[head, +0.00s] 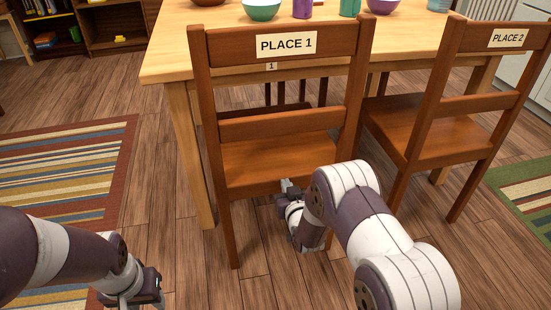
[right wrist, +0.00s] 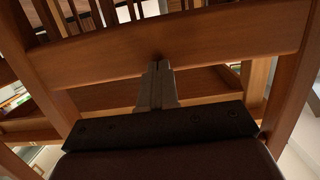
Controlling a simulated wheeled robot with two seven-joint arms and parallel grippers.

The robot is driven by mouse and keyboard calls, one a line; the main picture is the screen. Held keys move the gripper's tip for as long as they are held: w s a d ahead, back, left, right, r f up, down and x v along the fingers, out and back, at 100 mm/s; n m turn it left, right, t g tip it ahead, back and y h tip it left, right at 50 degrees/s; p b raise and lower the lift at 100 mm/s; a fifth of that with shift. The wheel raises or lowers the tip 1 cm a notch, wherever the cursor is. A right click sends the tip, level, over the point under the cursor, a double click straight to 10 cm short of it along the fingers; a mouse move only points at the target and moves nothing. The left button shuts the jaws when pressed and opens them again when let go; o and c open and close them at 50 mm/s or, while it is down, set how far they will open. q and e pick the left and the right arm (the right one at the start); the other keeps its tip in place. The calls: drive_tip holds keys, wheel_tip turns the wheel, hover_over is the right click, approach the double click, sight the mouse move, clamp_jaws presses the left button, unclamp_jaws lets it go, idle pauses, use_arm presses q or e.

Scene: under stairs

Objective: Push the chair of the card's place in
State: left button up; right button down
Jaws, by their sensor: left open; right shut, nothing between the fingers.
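The wooden chair labelled PLACE 1 (head: 281,128) stands at the table's near side, its back towards me. The wooden chair labelled PLACE 2 (head: 465,104) stands to its right. My right gripper (head: 286,184) is shut and empty, low behind the PLACE 1 chair near the rear edge of its seat. In the right wrist view its closed fingers (right wrist: 157,68) point up at a wooden rail (right wrist: 180,45) of the chair; I cannot tell whether they touch it. My left gripper (head: 148,297) is open and empty above the floor at the lower left. I see no card that names a place.
The light wooden table (head: 190,45) carries bowls and cups, with a small "1" tag (head: 271,66) at its near edge. A striped rug (head: 70,175) lies left, a green-edged rug (head: 525,195) right. A shelf (head: 95,25) stands at the back left. Bare floor lies between rug and chair.

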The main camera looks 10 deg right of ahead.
drive_tip(key=shift+w+a+f+b, duration=0.1)
drive_tip(key=shift+w+f+b, duration=0.45)
drive_tip(key=shift+w+b, duration=0.85)
drive_tip(key=shift+w+f+b, duration=0.55)
drive_tip(key=shift+w+b, duration=0.35)
drive_tip(key=shift+w, duration=1.05)
drive_tip(key=shift+w+a+f+b, duration=0.1)
drive_tip(key=shift+w+f+b, duration=0.45)
drive_tip(key=shift+w+b, duration=0.85)
drive_tip(key=shift+s+r+p, duration=0.1)
drive_tip(key=shift+p, duration=0.75)
drive_tip(key=s+p, duration=0.7)
drive_tip(key=s, duration=0.9)
drive_tip(key=shift+d, duration=0.3)
drive_tip(key=shift+s, duration=0.1)
